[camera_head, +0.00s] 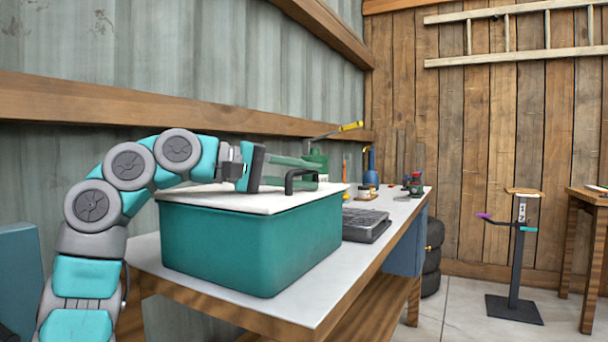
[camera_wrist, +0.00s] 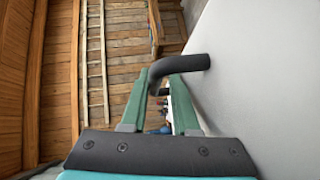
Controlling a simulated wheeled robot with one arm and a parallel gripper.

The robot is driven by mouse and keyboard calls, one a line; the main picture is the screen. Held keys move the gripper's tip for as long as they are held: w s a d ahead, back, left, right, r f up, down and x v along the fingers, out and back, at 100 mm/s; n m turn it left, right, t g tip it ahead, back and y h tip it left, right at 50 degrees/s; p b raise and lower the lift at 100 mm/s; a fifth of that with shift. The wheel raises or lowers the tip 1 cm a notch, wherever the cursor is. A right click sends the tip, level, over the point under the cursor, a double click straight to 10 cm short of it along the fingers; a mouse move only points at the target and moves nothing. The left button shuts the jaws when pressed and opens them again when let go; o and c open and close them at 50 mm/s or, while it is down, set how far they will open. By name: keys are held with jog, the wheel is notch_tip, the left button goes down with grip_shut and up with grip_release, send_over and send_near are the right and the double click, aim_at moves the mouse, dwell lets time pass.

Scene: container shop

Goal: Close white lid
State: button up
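The white lid (camera_head: 232,199) lies nearly flat across the top of the teal box (camera_head: 250,245), and no clear gap shows between them. A black bent handle (camera_head: 301,174) stands up on the lid toward its right side. My gripper (camera_head: 314,172) is low over the lid, reaching right, with its green fingers at the handle. In the wrist view the fingers (camera_wrist: 159,84) are apart, with background visible between them. The handle (camera_wrist: 182,64) crosses near the fingertips there; I cannot tell whether they touch it. The lid's white surface (camera_wrist: 255,70) fills the right side of that view.
The box stands on a workbench (camera_head: 315,293) against a corrugated wall. A dark tray (camera_head: 366,226), small bottles and a yellow-ended tool (camera_head: 350,126) are beyond it. A stand (camera_head: 516,260) and a wooden table (camera_head: 590,198) are at right. Floor between is clear.

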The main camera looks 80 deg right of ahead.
aim_at(262, 193)
jog(key=p+v, duration=0.1)
jog(key=v, duration=0.7)
jog(key=shift+s, duration=0.1)
jog(key=shift+r, duration=0.1)
dwell(0.3)
